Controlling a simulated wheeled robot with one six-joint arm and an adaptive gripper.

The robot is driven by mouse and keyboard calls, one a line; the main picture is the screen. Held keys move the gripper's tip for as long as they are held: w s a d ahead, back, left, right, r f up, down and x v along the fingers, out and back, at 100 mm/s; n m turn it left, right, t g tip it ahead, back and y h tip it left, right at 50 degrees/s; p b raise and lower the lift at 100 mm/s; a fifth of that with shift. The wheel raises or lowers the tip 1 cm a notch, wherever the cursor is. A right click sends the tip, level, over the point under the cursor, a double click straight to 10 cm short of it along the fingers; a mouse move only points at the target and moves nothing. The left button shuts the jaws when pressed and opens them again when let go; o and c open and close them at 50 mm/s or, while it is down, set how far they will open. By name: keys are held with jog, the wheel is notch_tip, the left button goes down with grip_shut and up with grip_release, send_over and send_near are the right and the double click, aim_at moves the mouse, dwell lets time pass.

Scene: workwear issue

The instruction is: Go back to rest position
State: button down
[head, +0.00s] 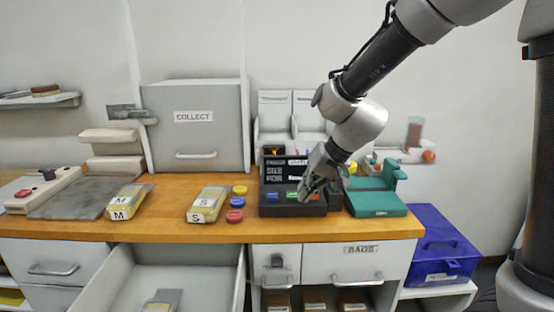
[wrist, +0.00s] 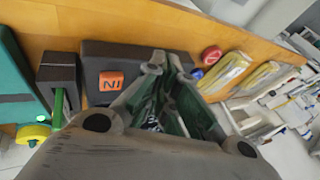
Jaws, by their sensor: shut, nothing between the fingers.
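My gripper (head: 308,190) is shut and empty. In the head view it hangs in front of a dark console (head: 283,211) with blue, green and orange keys, close to the keys. I cannot tell whether it touches them. In the wrist view my gripper (wrist: 158,66) points at the console (wrist: 95,52), whose orange key (wrist: 110,81) shows left of the fingers. The fingers hide the other keys.
A teal stand (head: 375,203) is just right of the console. Yellow and red discs (head: 235,216) and packets marked S (head: 207,202) and M (head: 127,201) lie left. An open drawer (head: 175,280) juts out below. A blue box (head: 440,250) stands right.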

jog(key=s+d+r+h, duration=0.2)
jog(key=s+d+r, duration=0.3)
jog(key=s+d, duration=0.6)
jog(key=s+d+r+h, duration=0.3)
jog(key=s+d+r, duration=0.2)
jog(key=s+d, duration=0.6)
jog(key=d, duration=0.5)
jog(key=shift+s+d+t, duration=0.3)
jog(key=shift+s+t, duration=0.1)
